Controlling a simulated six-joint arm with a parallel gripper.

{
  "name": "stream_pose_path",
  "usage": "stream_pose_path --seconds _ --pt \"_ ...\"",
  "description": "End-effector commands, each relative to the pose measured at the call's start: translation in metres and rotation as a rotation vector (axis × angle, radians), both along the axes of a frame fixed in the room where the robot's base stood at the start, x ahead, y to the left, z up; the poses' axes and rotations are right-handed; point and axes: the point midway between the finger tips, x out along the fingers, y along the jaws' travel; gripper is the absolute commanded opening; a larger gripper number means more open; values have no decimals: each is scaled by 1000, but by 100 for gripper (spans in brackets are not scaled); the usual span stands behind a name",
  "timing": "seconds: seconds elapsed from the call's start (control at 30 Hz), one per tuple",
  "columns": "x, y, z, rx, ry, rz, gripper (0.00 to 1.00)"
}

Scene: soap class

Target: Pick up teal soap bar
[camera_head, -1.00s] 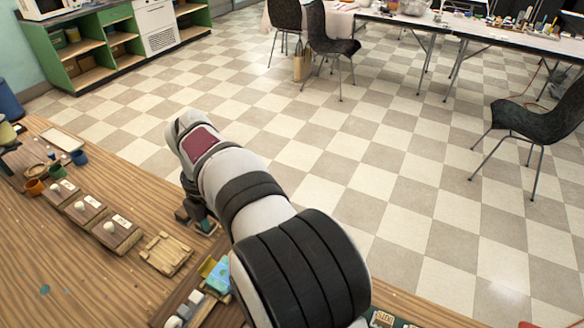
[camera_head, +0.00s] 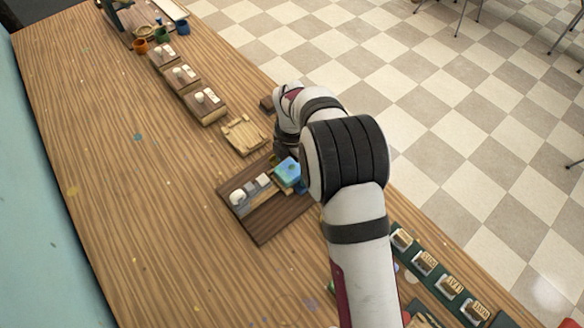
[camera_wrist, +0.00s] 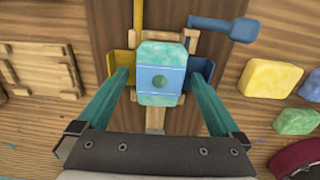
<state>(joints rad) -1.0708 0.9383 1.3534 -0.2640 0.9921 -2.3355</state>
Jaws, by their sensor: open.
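The teal soap bar (camera_wrist: 162,60) has a blue band with a round dark green spot in its middle. In the wrist view it lies between a yellow block and a blue block on a small wooden fixture. It also shows in the head view (camera_head: 287,171) at the right side of a dark wooden tray (camera_head: 262,226). My gripper (camera_wrist: 163,76) is open, with its two teal fingers on either side of the bar's lower half and gaps between. In the head view my arm hides the gripper's fingers.
A yellow soap (camera_wrist: 271,78) and a green soap (camera_wrist: 297,121) lie to the right in the wrist view. A blue handle (camera_wrist: 225,27) sits above right of the bar. A slatted wooden rack (camera_head: 243,135) stands beyond the tray. The table's left part is clear.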

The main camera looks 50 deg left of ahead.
Motion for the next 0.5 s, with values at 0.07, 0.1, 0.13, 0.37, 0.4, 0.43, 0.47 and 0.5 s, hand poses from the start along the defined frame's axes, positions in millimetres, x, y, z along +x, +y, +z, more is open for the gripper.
stream_pose_path --seconds 0.07,0.1,0.13,0.37,0.4,0.43,0.47,0.5 --pt "0 0 0 0 0 0 100" --pt "0 0 0 0 0 0 93" --pt "0 0 0 0 0 0 87" --pt "0 0 1 0 0 0 46" --pt "0 0 1 0 0 0 39" --pt "0 0 1 0 0 0 33" --pt "0 0 1 0 0 0 28" --pt "0 0 1 0 0 0 21"
